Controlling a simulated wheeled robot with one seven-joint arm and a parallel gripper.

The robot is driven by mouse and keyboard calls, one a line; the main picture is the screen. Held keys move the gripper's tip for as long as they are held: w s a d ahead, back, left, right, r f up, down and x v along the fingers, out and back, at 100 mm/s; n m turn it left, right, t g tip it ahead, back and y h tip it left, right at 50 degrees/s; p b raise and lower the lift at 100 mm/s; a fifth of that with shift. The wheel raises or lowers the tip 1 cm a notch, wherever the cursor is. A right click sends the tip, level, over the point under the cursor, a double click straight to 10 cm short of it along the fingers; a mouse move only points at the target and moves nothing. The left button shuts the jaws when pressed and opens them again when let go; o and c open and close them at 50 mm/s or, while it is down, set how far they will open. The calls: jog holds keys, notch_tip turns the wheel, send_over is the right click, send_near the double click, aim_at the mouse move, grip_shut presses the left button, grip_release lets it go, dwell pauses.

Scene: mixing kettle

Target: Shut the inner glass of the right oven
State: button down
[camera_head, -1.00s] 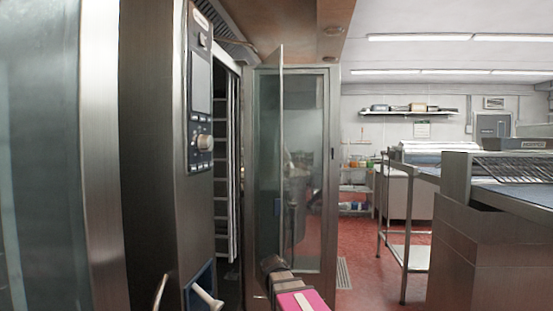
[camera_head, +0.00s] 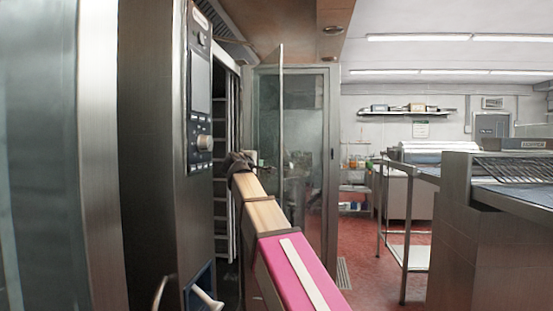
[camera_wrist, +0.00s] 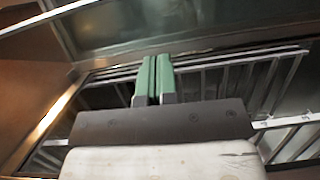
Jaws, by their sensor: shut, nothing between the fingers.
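The right oven's open door (camera_head: 332,150) stands in the middle of the head view, with a steel frame and a large pane. The inner glass (camera_head: 282,110) appears as a thin upright pane swung away from that door, its edge towards me. A glass pane (camera_wrist: 190,25) also crosses the top of the wrist view; I cannot tell which pane it is. My gripper (camera_wrist: 153,76) has green fingers closed together with nothing between them. They point towards the pane, and contact cannot be judged. In the head view my arm reaches up beside the oven opening and hides the lower inner glass.
The oven's control panel (camera_head: 200,100) is left of the opening. Rack rails (camera_head: 220,120) show inside, and also in the wrist view (camera_wrist: 215,88). A steel worktable (camera_head: 410,215) stands to the right, with clear red floor (camera_head: 365,250) before it.

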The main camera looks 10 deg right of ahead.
aim_at(280, 156)
jog(key=x, duration=0.4)
jog(key=d+r+x, duration=0.1)
jog(key=x, duration=0.3)
jog(key=s+d+r+x, duration=0.1)
jog(key=x, duration=0.3)
jog(key=shift+s+a, duration=0.1)
jog(key=shift+s, duration=0.05)
jog(key=shift+d, duration=0.4)
